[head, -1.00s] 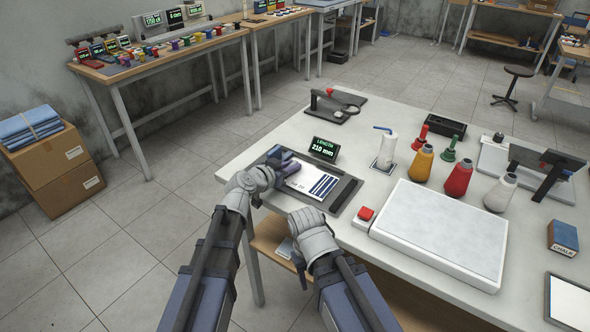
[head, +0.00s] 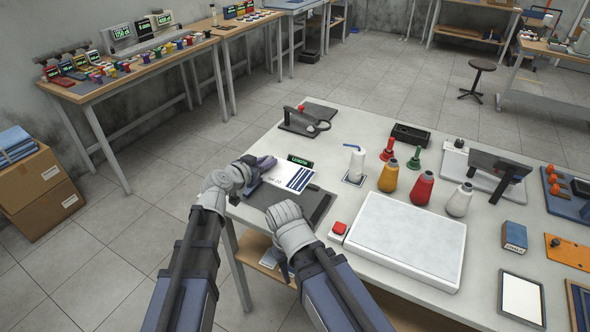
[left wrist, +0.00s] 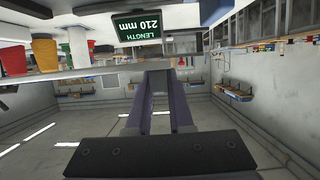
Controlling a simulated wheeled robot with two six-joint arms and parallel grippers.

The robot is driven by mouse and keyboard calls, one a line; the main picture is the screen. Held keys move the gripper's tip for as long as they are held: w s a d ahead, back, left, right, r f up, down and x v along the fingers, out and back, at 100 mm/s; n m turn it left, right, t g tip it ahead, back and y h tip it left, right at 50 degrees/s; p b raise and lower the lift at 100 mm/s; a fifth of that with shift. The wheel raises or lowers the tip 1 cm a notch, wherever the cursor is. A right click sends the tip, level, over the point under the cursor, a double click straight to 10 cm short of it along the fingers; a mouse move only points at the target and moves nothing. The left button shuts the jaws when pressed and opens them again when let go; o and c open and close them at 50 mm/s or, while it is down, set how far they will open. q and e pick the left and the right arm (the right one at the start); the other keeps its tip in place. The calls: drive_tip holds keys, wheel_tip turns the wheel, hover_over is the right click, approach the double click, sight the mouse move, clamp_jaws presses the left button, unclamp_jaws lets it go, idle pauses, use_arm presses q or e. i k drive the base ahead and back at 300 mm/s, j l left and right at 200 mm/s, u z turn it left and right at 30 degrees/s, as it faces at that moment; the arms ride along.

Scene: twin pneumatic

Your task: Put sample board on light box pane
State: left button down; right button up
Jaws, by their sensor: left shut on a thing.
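The sample board (head: 284,178) is a white card with dark blue stripes. My left gripper (head: 262,166) is shut on its left edge and holds it just above a dark measuring plate (head: 314,206). The board partly hides the length display (head: 300,161) behind it. In the left wrist view the display (left wrist: 139,25) reads 210 mm upside down, and my left fingers (left wrist: 160,98) reach toward a thin pale edge. The light box has a white pane (head: 408,240) and nothing lies on it. My right gripper (head: 283,268) hangs by the table's front edge; its jaws are unclear.
A red button (head: 338,228) sits at the light box's left. Red, yellow (head: 389,176) and white bottles and a white cylinder (head: 356,164) stand behind the box. A blue chalk box (head: 514,236) and framed panel (head: 521,299) are at the right.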

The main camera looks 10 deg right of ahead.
sight(392, 226)
drive_tip(key=k+l+z, duration=0.2)
drive_tip(key=k+l, duration=0.15)
drive_tip(key=l, duration=0.25)
drive_tip(key=k+l+z, duration=0.1)
drive_tip(key=l, duration=0.25)
drive_tip(key=k+l+z, duration=0.15)
drive_tip(key=l, duration=0.2)
drive_tip(key=k+l+z, duration=0.1)
drive_tip(key=l, duration=0.25)
drive_tip(key=k, duration=0.05)
